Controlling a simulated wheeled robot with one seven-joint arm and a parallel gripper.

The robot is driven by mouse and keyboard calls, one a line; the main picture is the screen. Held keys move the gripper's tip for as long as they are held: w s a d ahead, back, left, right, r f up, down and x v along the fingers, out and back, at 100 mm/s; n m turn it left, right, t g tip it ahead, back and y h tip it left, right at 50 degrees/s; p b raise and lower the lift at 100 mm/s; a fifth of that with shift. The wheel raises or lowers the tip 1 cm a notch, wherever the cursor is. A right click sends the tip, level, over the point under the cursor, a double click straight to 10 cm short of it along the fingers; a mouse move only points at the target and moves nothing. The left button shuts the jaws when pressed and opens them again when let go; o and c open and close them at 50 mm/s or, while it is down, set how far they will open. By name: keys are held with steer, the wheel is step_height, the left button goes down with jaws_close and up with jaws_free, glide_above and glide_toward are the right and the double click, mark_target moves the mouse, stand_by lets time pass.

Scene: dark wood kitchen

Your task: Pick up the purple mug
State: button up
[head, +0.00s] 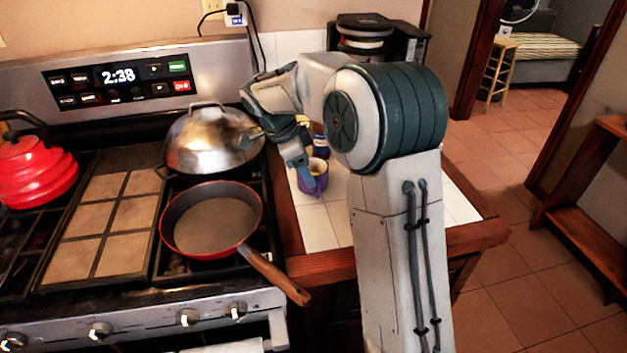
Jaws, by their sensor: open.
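The purple mug (319,184) stands on the white tiled counter to the right of the stove, with its pale inside showing at the top. My gripper (292,158) is open and reaches down over the counter at the mug's left side. One finger overlaps the mug in the head view. I cannot tell whether that finger touches the mug or is inside or outside its rim. My arm comes in from the right and hides part of the counter behind the mug.
A red pan (213,218) with a wooden handle (275,276) sits on the stove left of the mug. A domed metal lid (208,140) and a red kettle (37,170) are also there. A dark blue-labelled container (320,143) stands behind the mug. A black appliance (405,45) is at the back.

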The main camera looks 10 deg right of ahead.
mark_target(317, 187)
steer(key=x, duration=0.7)
steer(key=shift+d+f+p, duration=0.15)
steer(key=shift+p, duration=0.25)
steer(key=c, duration=1.2)
